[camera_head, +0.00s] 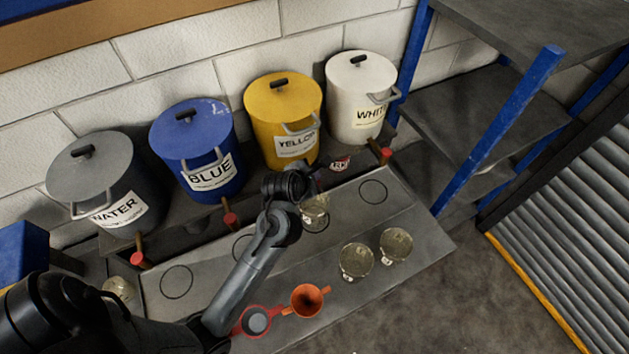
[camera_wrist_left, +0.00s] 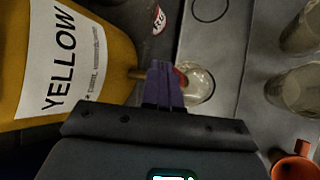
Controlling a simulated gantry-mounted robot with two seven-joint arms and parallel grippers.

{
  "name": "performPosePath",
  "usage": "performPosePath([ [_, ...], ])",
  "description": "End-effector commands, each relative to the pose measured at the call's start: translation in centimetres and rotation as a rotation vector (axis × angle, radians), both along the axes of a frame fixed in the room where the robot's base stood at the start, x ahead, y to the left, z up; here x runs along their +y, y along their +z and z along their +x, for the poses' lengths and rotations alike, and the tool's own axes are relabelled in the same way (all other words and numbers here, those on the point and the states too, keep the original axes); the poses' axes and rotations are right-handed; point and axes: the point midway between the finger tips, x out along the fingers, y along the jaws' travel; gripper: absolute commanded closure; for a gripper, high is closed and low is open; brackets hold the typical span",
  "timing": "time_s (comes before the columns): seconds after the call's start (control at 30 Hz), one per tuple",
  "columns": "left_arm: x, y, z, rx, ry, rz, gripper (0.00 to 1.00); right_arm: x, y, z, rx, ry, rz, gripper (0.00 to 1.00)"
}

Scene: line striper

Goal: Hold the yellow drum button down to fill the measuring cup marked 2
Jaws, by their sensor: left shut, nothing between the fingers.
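The yellow drum (camera_head: 283,120) stands on the rear shelf; its label also shows in the wrist view (camera_wrist_left: 65,55). My left gripper (camera_head: 312,184) is at the front of this drum, by its tap. In the wrist view its purple fingers (camera_wrist_left: 165,84) are shut, with nothing between them, against or very near a red button (camera_wrist_left: 181,77), which they partly cover. A clear measuring cup (camera_head: 316,212) stands below the tap, partly hidden by the gripper; it also shows in the wrist view (camera_wrist_left: 199,86). No number on it is readable. My right gripper is out of view.
Grey water (camera_head: 95,180), blue (camera_head: 195,145) and white (camera_head: 360,95) drums flank the yellow one. Two clear cups (camera_head: 357,262) (camera_head: 396,245) stand on the bench, another (camera_head: 118,289) at far left. An orange funnel (camera_head: 308,301) and red-rimmed item (camera_head: 256,321) lie near the front.

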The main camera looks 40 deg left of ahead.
Motion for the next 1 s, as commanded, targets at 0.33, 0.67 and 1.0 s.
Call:
performPosePath([
  [0.33, -0.1, -0.9, 0.0, 0.000, 0.000, -0.001, 1.00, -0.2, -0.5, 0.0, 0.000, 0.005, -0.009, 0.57],
  [0.67, 0.0, -0.8, 0.0, 0.000, 0.000, 0.000, 1.00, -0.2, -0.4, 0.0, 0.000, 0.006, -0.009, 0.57],
  [1.0, 0.0, -1.1, 0.0, 0.000, 0.000, 0.000, 1.00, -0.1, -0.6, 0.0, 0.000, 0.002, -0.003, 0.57],
])
